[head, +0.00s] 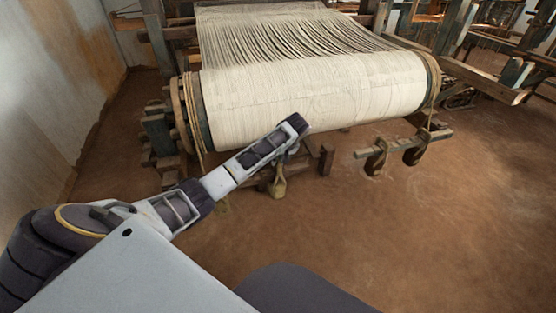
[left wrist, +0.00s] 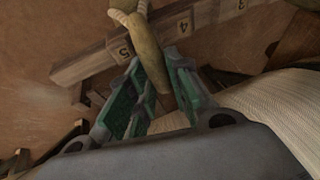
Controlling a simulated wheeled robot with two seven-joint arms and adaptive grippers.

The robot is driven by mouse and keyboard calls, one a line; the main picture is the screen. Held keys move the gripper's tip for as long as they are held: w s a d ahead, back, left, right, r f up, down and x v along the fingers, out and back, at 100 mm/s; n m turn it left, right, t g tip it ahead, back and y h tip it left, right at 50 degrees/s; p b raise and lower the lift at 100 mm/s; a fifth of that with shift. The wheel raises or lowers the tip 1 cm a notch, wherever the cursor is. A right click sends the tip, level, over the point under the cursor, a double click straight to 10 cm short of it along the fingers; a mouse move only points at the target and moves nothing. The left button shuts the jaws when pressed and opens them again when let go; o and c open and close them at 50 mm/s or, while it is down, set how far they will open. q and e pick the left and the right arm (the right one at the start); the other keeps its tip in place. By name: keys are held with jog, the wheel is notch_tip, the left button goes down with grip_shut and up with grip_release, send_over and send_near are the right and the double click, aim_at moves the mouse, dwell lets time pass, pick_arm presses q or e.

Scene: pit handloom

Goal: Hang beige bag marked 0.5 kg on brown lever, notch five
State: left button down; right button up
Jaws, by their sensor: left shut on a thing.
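A beige bag (head: 279,186) hangs just below my left gripper (head: 291,150), under the front of the cloth roll. In the left wrist view my left gripper (left wrist: 156,66) has its green fingers closed around a narrow beige part of the bag (left wrist: 149,52). This part crosses in front of the brown lever (left wrist: 82,66), between the marks 5 and 4. I cannot tell whether the bag rests in a notch or only hangs from the fingers. The bag's weight mark is not readable. My right gripper is not in view.
The large cream warp roll (head: 315,95) lies just above and behind the gripper. To the right, another wooden lever (head: 405,145) carries dark weights (head: 375,158). A wall (head: 60,80) stands at the left. The earthen floor (head: 430,235) is clear at the front right.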

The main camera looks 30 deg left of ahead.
pick_arm(q)
jog(key=shift+f, duration=1.05)
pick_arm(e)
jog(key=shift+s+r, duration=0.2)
pick_arm(q)
jog(key=shift+f, duration=0.1)
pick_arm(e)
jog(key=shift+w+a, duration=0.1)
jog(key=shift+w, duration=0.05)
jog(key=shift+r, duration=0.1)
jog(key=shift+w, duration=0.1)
pick_arm(q)
jog(key=shift+f+p, duration=0.25)
jog(key=shift+p, duration=0.2)
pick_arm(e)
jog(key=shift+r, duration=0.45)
pick_arm(q)
jog(key=c, duration=1.2)
grip_release()
jog(key=shift+c, duration=0.2)
